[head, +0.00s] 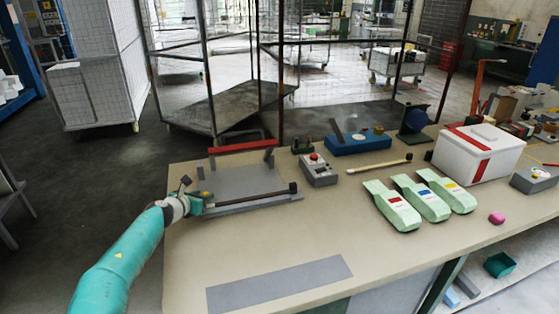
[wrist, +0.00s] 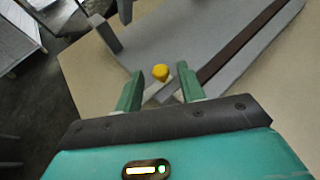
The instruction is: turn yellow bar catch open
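The yellow bar catch (wrist: 160,72) shows in the wrist view as a small round yellow knob, at the near end of a dark bar (wrist: 240,45) on a grey plate (wrist: 170,25). My gripper (wrist: 160,78) is open. Its two green fingers stand apart, with the knob showing between or just beyond their tips; contact cannot be told. A pale grey piece lies just below the knob, partly between the fingers. In the head view my gripper (head: 197,199) is at the left front corner of the press plate (head: 245,181), and the catch is small there.
A red bar (head: 243,147) spans the back of the press. A grey box with a red button (head: 318,170) stands to its right. Green-white tools (head: 391,206), a brush (head: 379,167) and a white cooler (head: 478,153) lie farther right. The table front (head: 230,250) is mostly clear.

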